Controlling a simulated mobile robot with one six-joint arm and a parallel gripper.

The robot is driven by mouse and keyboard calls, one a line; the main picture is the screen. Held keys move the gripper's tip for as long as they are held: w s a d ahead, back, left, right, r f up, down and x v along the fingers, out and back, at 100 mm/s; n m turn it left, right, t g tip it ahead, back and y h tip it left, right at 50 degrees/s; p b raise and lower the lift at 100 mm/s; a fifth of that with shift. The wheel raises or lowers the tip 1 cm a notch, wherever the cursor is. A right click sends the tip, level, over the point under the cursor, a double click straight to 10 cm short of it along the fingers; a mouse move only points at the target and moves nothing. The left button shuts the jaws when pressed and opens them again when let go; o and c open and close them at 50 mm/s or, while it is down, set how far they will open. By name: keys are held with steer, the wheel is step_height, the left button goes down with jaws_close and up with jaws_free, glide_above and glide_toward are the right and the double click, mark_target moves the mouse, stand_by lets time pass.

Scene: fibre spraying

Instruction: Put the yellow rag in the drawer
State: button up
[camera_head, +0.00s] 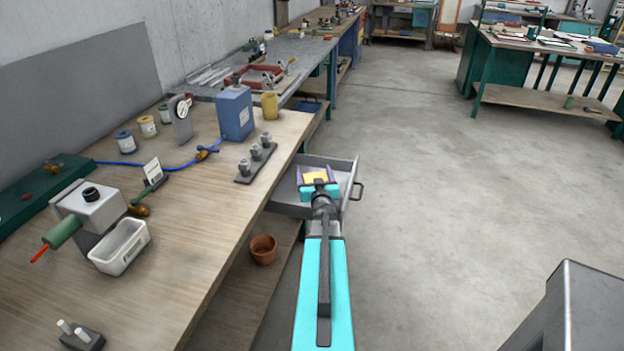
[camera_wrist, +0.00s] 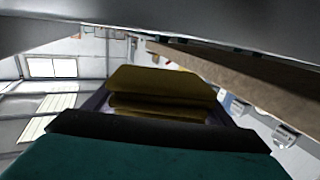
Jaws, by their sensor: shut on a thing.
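The yellow rag (camera_head: 315,178) is between the fingers of my gripper (camera_head: 318,176) in the head view. It also shows as a folded yellow cloth (camera_wrist: 160,90) in the wrist view. My gripper is shut on it, over the open grey metal drawer (camera_head: 341,172). The drawer sticks out from the right side of the workbench, its handle (camera_head: 357,191) facing right. Whether the rag touches the drawer's bottom cannot be told; my arm hides part of the drawer.
The wooden workbench (camera_head: 185,250) fills the left, with a blue canister (camera_head: 234,112), a yellow cup (camera_head: 270,105), a white bin (camera_head: 121,246) and a row of small metal fittings (camera_head: 256,159). A terracotta pot (camera_head: 263,249) stands on the lower shelf.

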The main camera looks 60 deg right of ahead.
mark_target(311, 177)
steer(key=shift+w+d+f+p, duration=0.1)
steer(key=shift+w+f+p, duration=0.2)
steer(key=shift+f, duration=0.4)
steer(key=shift+w+f+p, duration=0.1)
steer(key=shift+w+f, duration=0.3)
steer(key=shift+f, duration=0.7)
steer(key=shift+f+b, duration=0.6)
steer(key=shift+f, duration=0.05)
steer(key=o, duration=1.1)
steer(key=shift+c, duration=0.2)
steer(key=shift+r, duration=0.2)
